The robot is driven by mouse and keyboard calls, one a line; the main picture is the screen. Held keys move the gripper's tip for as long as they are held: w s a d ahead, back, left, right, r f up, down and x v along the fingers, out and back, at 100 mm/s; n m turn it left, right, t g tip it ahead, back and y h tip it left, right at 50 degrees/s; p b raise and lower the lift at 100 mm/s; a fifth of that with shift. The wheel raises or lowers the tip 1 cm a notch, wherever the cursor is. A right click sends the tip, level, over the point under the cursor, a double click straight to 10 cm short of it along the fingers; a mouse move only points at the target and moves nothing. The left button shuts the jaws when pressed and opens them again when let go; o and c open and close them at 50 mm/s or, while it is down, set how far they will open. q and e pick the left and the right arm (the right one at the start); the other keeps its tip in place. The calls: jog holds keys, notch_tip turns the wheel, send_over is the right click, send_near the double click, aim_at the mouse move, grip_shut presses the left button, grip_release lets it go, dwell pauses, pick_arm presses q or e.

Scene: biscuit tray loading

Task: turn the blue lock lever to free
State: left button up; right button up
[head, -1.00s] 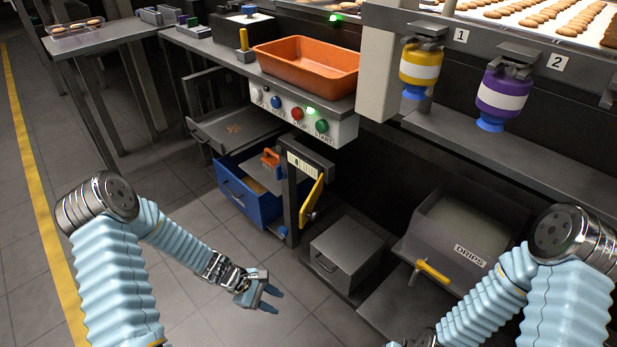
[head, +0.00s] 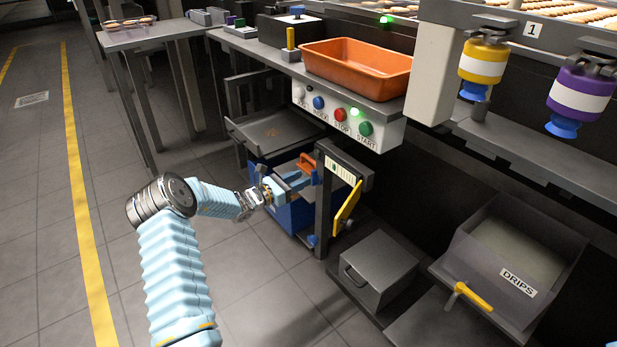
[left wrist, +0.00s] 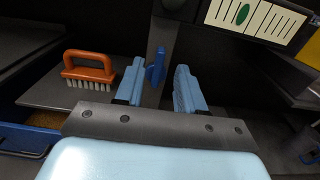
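The blue lock lever (left wrist: 156,68) shows in the left wrist view as a small upright blue piece in front of a dark post (left wrist: 162,40). It appears between my left gripper's two light-blue fingers, with a gap on each side. My left gripper (left wrist: 160,88) is open and empty. In the head view my left gripper (head: 292,184) is at the left side of the post (head: 323,205), above the blue drawer. There I cannot make out the lever behind the fingers. How far the fingertips are from it is unclear. My right gripper is out of view.
An orange-handled brush (left wrist: 90,68) lies close left of my fingers. A striped gauge plate (left wrist: 255,18) is at upper right. A yellow lever (head: 347,207) hangs on the post's right. The blue drawer (head: 292,217) stands below; a grey box (head: 378,270) is at right. Floor at left is clear.

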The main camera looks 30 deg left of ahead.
aim_at(314, 178)
pick_arm(q)
jog(key=x, duration=0.3)
jog(key=shift+w+d, duration=0.2)
jog(key=shift+w, duration=0.15)
grip_shut()
